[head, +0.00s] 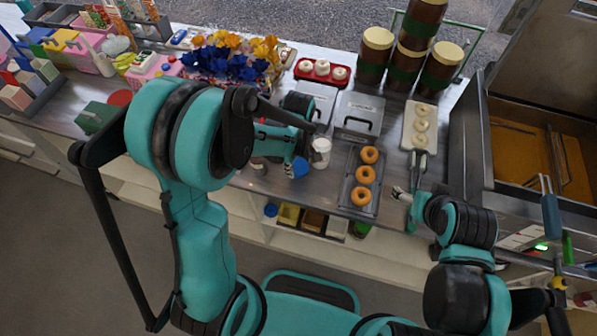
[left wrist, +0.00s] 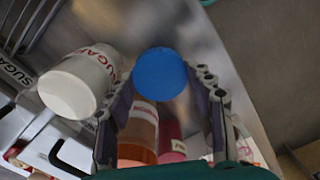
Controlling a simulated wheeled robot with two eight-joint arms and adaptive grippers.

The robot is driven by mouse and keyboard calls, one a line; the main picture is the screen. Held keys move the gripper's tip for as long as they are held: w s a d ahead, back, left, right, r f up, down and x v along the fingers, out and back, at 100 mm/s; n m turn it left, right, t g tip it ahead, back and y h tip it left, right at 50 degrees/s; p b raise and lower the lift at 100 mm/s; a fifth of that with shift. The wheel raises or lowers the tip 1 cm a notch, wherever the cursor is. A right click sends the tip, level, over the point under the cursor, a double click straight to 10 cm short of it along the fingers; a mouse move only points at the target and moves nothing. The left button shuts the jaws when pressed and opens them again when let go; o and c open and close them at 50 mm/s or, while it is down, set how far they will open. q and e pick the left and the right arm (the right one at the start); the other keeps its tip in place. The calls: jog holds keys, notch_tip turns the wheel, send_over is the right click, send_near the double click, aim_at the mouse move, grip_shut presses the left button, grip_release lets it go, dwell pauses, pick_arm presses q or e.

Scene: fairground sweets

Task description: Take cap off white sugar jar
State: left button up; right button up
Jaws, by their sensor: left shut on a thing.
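The white sugar jar (head: 321,153) stands on the counter just right of my left gripper. Its round top is white and shows no blue cap. In the left wrist view the jar (left wrist: 90,75), with red lettering, is left of the fingers. My left gripper (head: 297,160) is shut on a round blue cap (head: 300,169), apart from the jar. The cap (left wrist: 160,74) shows between the fingertips in the left wrist view. An orange jar (left wrist: 140,128) and a pink-red jar (left wrist: 171,140) are partly hidden behind the fingers.
A tray of doughnuts (head: 350,183) lies right of the jar. A white tray with pale rings (head: 408,132) is farther right. Lidded metal containers (head: 359,110) stand behind. Blue and yellow flower-like wrappers (head: 230,58) are at the back left.

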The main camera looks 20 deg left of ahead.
aim_at(298, 166)
pick_arm(q)
notch_tip(298, 166, down, 5)
jog(key=shift+r+b, duration=0.2)
jog(key=shift+b, duration=0.5)
jog(key=shift+r, duration=0.1)
jog(key=o, duration=1)
jog(key=shift+f, duration=0.2)
jog(key=shift+r, duration=0.1)
